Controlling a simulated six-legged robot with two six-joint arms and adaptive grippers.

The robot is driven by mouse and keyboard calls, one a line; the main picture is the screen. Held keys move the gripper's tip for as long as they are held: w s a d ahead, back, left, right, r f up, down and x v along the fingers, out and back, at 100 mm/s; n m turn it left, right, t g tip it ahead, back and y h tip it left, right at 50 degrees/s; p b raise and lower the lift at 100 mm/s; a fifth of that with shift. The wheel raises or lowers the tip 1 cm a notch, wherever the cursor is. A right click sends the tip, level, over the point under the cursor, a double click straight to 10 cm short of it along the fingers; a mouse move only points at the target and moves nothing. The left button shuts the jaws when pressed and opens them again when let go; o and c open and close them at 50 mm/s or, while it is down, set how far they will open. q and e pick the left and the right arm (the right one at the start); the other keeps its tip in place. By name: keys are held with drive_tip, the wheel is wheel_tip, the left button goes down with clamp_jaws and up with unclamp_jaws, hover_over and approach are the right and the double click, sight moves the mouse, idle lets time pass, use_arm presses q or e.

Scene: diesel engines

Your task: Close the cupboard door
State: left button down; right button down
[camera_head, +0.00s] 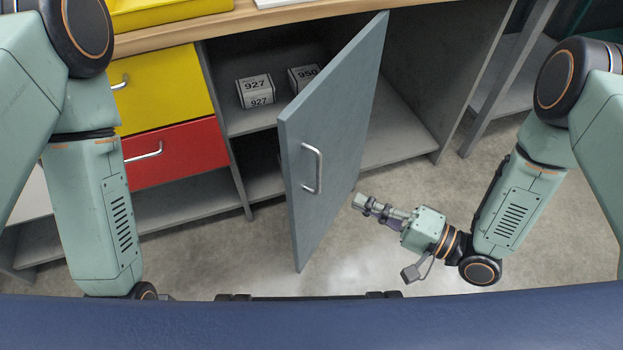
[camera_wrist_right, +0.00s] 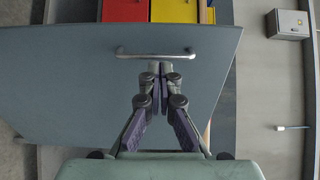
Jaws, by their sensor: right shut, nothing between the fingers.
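The cupboard door (camera_head: 340,130) is a grey-blue panel standing open, swung out from the cupboard (camera_head: 405,130) towards me. Its silver bar handle (camera_head: 312,168) is near the door's free edge. My right gripper (camera_head: 360,202) is shut and empty, to the right of the door's lower part. In the right wrist view, its fingertips (camera_wrist_right: 162,72) point at the door panel (camera_wrist_right: 60,90), just below the handle (camera_wrist_right: 155,54) in the picture. I cannot tell whether they touch the door. My left arm comes down at the left; its gripper is out of view.
Inside the cupboard, white boxes (camera_head: 256,91) marked with numbers stand on a shelf. Left of it are a yellow drawer (camera_head: 165,88) and a red drawer (camera_head: 180,155), both with handles. The floor (camera_head: 400,185) right of the door is clear.

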sight(297, 173)
drive_tip(key=b+x, duration=0.3)
drive_tip(key=x, duration=0.8)
drive_tip(key=shift+w+a, duration=0.25)
drive_tip(key=shift+a, duration=0.25)
drive_tip(key=shift+w+a, duration=0.1)
drive_tip(key=shift+w, duration=0.05)
